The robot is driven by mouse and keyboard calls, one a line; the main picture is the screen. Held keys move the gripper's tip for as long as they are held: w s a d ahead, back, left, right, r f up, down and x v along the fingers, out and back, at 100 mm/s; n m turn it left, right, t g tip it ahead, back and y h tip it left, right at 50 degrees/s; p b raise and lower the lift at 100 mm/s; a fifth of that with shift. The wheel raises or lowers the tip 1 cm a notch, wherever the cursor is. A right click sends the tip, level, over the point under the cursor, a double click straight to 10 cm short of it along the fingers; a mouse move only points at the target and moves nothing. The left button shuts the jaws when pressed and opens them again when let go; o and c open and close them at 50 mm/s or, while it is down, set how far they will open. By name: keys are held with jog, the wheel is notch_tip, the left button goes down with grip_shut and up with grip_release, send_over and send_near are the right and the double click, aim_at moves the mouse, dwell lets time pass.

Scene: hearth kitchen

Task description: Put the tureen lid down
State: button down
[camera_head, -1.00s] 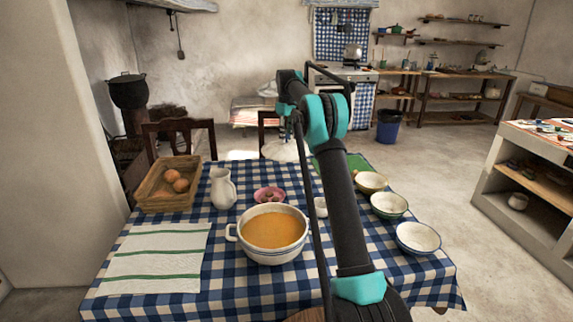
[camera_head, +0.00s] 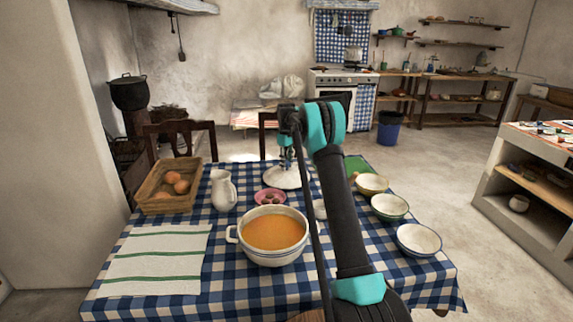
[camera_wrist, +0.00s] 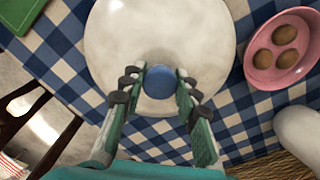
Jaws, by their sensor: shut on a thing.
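The tureen lid (camera_head: 281,180) is white and round, with a blue knob (camera_wrist: 159,82) on top. It is near the far edge of the table, beyond the tureen. My gripper (camera_head: 287,163) is above the lid, pointing down, and is shut on the knob. In the wrist view, the fingers of my gripper (camera_wrist: 161,80) flank the knob and the lid (camera_wrist: 158,32) looks level. I cannot tell whether its rim touches the cloth. The tureen (camera_head: 272,255) is white, uncovered and full of orange soup.
The checked tablecloth (camera_head: 240,300) covers the table. Beside the lid is a pink bowl (camera_head: 258,196) with brown eggs. A white jug (camera_head: 223,190), a basket (camera_head: 160,203) and a striped towel (camera_head: 155,262) are left. Several bowls (camera_head: 418,240) and a green board (camera_head: 360,163) are right.

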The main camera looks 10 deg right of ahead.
jog(key=shift+f, duration=0.1)
jog(key=c, duration=1.1)
grip_release()
jog(key=shift+c, duration=0.2)
notch_tip(320, 180, up, 12)
jog(key=shift+r, duration=0.2)
